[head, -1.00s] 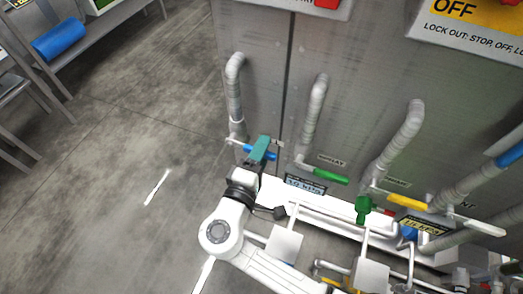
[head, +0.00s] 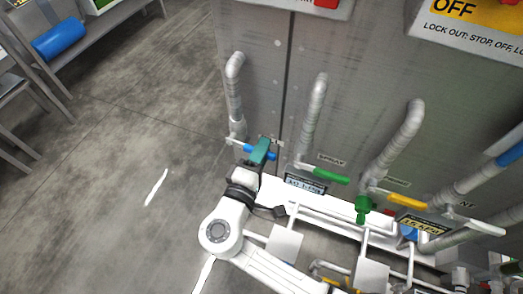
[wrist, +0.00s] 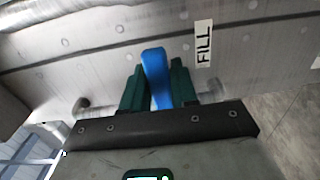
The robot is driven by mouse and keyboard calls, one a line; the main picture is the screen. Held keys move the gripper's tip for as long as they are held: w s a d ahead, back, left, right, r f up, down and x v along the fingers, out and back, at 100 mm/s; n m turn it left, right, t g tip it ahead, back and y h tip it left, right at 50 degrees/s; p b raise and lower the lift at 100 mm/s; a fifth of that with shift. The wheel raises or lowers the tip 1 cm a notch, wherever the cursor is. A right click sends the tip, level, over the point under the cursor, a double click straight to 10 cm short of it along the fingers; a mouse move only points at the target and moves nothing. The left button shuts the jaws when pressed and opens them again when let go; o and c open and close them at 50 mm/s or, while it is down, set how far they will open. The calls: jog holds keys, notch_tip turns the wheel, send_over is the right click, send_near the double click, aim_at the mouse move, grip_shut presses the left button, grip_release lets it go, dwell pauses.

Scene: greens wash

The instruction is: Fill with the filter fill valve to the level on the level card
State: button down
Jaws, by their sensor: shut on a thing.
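The fill valve has a blue lever handle (head: 248,147) on the leftmost grey pipe (head: 236,95) in the head view. My gripper (head: 262,150) has its green fingers closed around this handle. In the wrist view the blue handle (wrist: 156,75) stands between the two green fingers of my gripper (wrist: 158,85), and a white label reading FILL (wrist: 203,43) is just to its right. I cannot make out a level card in either view.
To the right are a green handle (head: 330,176), a yellow handle (head: 408,200) and a white handle (head: 487,228) on other pipes. Open floor (head: 110,170) lies to the left.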

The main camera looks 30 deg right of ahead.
notch_tip(320, 180, up, 3)
jog(key=n+p, duration=0.3)
jog(key=p, duration=0.2)
jog(key=shift+w+a, duration=0.15)
jog(key=n+p, duration=0.1)
jog(key=r+n+p, duration=0.1)
jog(key=shift+w+a+p, duration=0.15)
jog(key=shift+w+p, duration=0.05)
jog(key=shift+p, duration=0.2)
jog(key=shift+w+a+r+n+p, duration=0.15)
jog(key=shift+w+r+n+p, duration=0.15)
jog(key=shift+n+p, duration=0.65)
jog(key=c, duration=1)
grip_release()
jog(key=shift+o, duration=0.2)
